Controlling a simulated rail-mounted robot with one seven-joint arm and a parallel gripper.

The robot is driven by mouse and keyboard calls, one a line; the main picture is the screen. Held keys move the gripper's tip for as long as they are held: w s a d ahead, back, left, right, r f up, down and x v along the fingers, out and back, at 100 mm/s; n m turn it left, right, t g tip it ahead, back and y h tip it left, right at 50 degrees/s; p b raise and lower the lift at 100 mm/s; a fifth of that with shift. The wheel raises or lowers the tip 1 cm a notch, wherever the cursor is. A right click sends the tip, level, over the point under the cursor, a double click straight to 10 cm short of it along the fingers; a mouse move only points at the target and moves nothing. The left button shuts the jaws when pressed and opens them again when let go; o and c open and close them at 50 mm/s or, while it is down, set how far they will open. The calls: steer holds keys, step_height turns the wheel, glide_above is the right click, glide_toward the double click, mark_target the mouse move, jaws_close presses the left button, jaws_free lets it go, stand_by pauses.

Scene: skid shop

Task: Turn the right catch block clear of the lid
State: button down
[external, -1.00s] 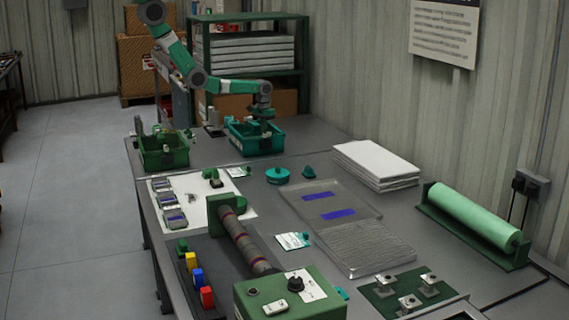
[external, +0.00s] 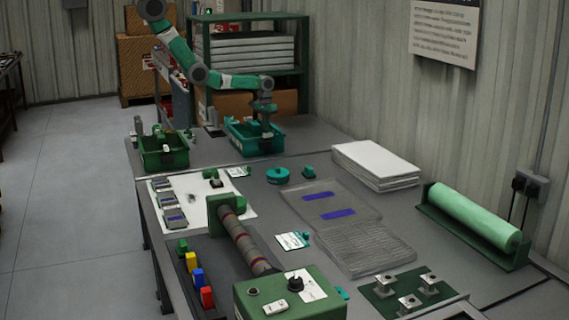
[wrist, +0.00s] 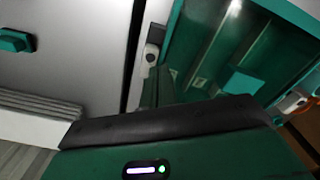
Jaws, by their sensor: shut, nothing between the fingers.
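The teal bin (external: 240,146) stands at the back of the bench in the external view. My gripper (external: 267,134) points down over its right part, shut and empty. In the wrist view my gripper's green body and dark edge fill the bottom, and its fingertips are hidden. Beyond them is the teal bin's shiny interior (wrist: 205,50). A small grey-and-white fitting (wrist: 150,55) sits at its left edge, and a pale fitting (wrist: 292,102) at its right edge. I cannot tell which is the right catch block, how it is turned, or make out the lid. Contact is not clear.
A green bin (external: 163,158) with small items stands left of the teal one. A round teal container (external: 278,175) and a small teal knob (external: 309,172) lie in front. White sheets (external: 375,162) are stacked at the right. A green rack (external: 302,60) stands behind.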

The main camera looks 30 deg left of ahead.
steer(key=r+p, duration=0.3)
steer(key=r, duration=0.1)
steer(key=shift+a+r+p, duration=0.2)
steer(key=shift+r+p, duration=0.1)
steer(key=shift+p, duration=0.1)
